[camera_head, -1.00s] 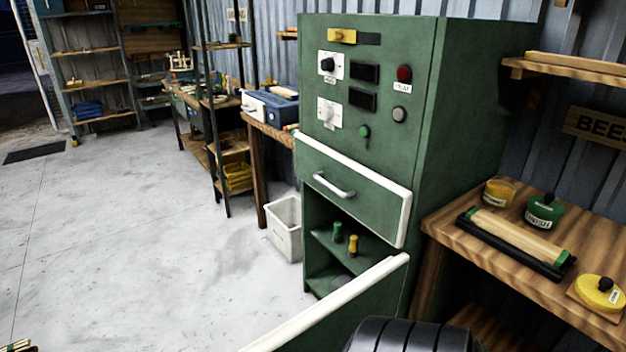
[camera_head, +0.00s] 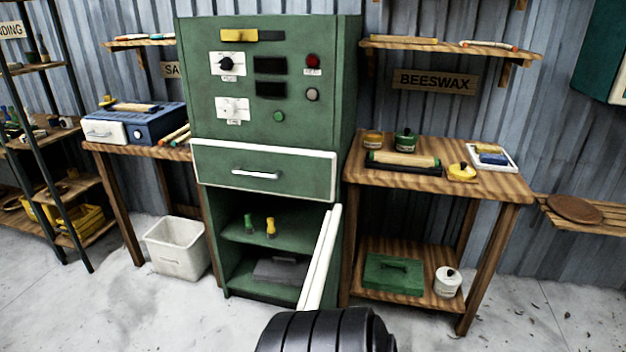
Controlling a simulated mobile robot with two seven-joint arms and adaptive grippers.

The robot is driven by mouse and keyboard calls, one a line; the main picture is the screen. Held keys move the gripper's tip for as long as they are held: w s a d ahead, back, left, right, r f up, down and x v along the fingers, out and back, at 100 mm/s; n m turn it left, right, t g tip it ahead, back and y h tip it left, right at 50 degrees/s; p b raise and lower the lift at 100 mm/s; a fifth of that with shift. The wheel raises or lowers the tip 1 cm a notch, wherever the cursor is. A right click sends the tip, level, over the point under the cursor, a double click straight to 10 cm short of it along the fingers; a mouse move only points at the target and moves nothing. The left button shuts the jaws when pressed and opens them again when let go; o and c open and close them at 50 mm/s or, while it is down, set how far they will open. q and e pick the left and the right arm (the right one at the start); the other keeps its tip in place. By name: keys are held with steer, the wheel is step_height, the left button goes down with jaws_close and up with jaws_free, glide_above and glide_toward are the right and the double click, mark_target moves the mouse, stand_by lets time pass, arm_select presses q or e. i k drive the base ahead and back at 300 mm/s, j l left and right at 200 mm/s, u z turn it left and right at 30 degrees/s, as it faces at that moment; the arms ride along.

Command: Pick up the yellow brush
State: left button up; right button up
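I cannot make out for sure which thing is the yellow brush. A small yellow piece (camera_head: 487,148) lies beside a blue piece (camera_head: 494,159) in a white tray (camera_head: 513,168) at the right of the beeswax bench (camera_head: 500,186); it may be a brush. A small yellow-topped upright object (camera_head: 271,229) stands beside a green one (camera_head: 248,224) on the shelf inside the green cabinet. Neither of my grippers shows; a black ridged part of my own body is at the bottom centre.
The green cabinet's (camera_head: 340,110) lower door (camera_head: 322,255) stands open toward me. A white bin (camera_head: 178,250) stands left. Floor at the right front is clear.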

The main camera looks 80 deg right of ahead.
mark_target(271, 230)
steer(key=i+l+z, duration=0.2)
steer(key=i+z, duration=0.3)
steer(key=i+l+z, duration=0.15)
steer(key=i+z, duration=0.15)
steer(key=z, duration=0.15)
steer(key=i+j+z, duration=0.1)
steer(key=i+z, duration=0.4)
steer(key=i+j+z, duration=0.2)
steer(key=z, duration=0.25)
steer(key=i, duration=0.1)
